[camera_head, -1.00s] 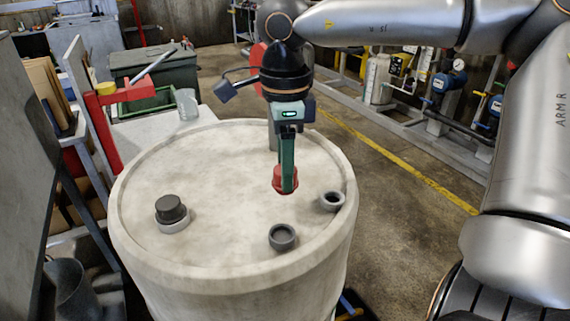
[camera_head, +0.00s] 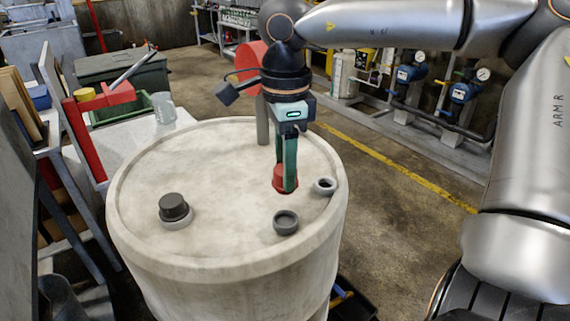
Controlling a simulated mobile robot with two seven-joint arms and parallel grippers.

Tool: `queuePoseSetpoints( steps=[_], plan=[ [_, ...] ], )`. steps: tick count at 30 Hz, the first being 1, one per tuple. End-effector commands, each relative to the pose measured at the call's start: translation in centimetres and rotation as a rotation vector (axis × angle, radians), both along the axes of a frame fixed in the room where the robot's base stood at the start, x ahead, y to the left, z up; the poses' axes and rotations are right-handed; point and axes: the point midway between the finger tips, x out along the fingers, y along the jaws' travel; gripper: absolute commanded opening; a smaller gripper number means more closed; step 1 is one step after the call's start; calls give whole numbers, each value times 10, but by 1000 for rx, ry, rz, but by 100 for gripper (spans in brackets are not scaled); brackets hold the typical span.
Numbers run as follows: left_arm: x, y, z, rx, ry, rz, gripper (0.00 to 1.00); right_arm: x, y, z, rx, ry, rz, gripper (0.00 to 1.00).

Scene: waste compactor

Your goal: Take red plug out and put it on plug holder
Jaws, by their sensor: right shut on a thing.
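The red plug (camera_head: 280,186) is at the right part of the top of the pale drum (camera_head: 235,230). My right gripper (camera_head: 286,182) comes down from above and is shut on the red plug. Whether the plug sits in an opening or just above the lid cannot be told, as the fingers cover part of it. Two grey open rings stand on the lid near the plug, one in front (camera_head: 285,222) and one to its right (camera_head: 325,187); which is the plug holder is not clear. My left gripper is not in view.
A dark grey cap (camera_head: 173,208) stands on the lid's left side. A light table with a clear cup (camera_head: 163,107) and a red tool (camera_head: 107,97) is behind left. Pipes and gauges (camera_head: 463,92) line the back right.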

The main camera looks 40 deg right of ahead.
Motion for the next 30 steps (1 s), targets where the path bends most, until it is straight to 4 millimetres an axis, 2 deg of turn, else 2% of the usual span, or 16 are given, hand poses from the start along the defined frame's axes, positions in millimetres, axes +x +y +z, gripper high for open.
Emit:
queuePoseSetpoints(
  steps=[17, 30],
  plan=[
    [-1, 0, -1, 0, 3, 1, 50, 0, 0, 0, -1, 0, -7, 0],
    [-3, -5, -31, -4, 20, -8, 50, 0, 0, -36, -1, 0, -5, 0]
  ],
)
